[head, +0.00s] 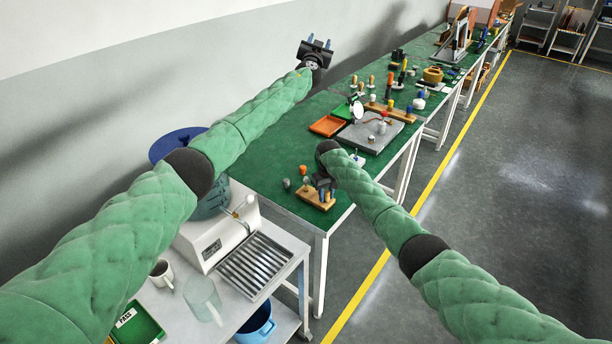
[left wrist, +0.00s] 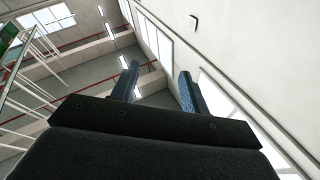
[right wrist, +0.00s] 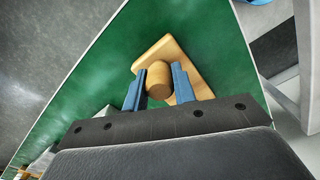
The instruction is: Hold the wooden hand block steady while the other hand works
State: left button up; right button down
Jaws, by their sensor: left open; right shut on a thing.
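The wooden hand block (head: 314,200) sits on the near end of the green bench in the head view. My right gripper (head: 322,182) points down over it. In the right wrist view, my right gripper's blue fingers (right wrist: 160,84) are shut on the block's round wooden knob (right wrist: 159,82), with its flat wooden base (right wrist: 168,52) resting on the green top. The gripper hides part of the block in the head view. My left gripper (head: 317,44) is raised near the wall, well away from the block. It is open and empty, with a gap between its fingers in the left wrist view (left wrist: 158,80).
A grey cylinder (head: 286,184) and an orange piece (head: 303,170) stand close to the block. Farther along are an orange tray (head: 327,125), a grey plate (head: 365,138) and several small parts. A white espresso machine (head: 212,240) stands nearer. Bare green top lies left of the block.

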pick_arm(q)
jog(key=s+d+f+m+g+h, duration=0.2)
jog(key=d+f+m+g+h, duration=0.45)
jog(key=f+m, duration=0.35)
jog(key=m+g+y, duration=1.1)
jog(key=m+g, duration=0.3)
send_near(306, 178)
jog(key=shift+m+h, duration=0.25)
jog(key=shift+m, duration=0.05)
jog(key=f, duration=0.8)
jog(key=shift+w+a+f, duration=0.2)
jog(key=shift+w+f, duration=0.05)
jog(key=shift+f, duration=0.05)
grip_shut()
